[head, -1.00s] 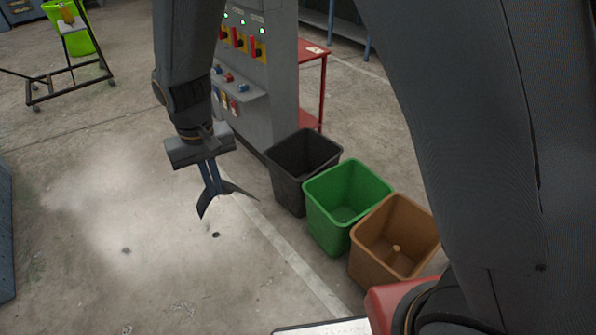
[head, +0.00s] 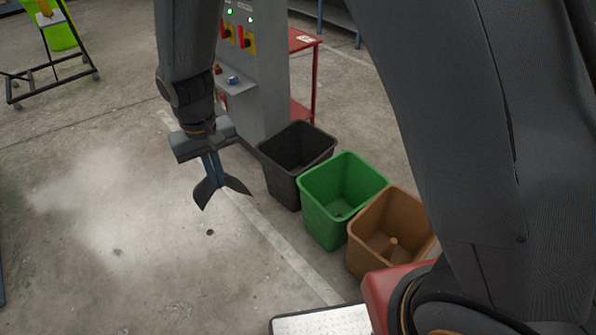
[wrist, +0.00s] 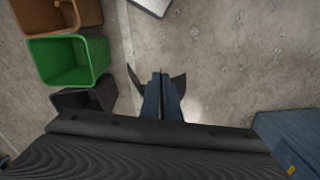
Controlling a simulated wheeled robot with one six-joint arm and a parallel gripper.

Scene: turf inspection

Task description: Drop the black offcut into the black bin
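My gripper (head: 212,178) hangs pointing down in the left-middle of the head view, shut on a dark, curved, thin piece, the black offcut (head: 237,185). The offcut sticks out on both sides of the fingertips. In the wrist view the gripper (wrist: 161,77) also shows shut, with the offcut (wrist: 178,84) flaring out to each side. The black bin (head: 282,182) stands on the floor to the right of the gripper in the head view. The offcut is outside the bin, over bare floor. In the wrist view the black bin (wrist: 72,98) is partly hidden by my wrist.
A green bin (head: 325,218) and a brown bin (head: 365,262) stand in a row with the black one. A grey control cabinet (head: 262,85) and a red stand (head: 314,75) are behind the black bin.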

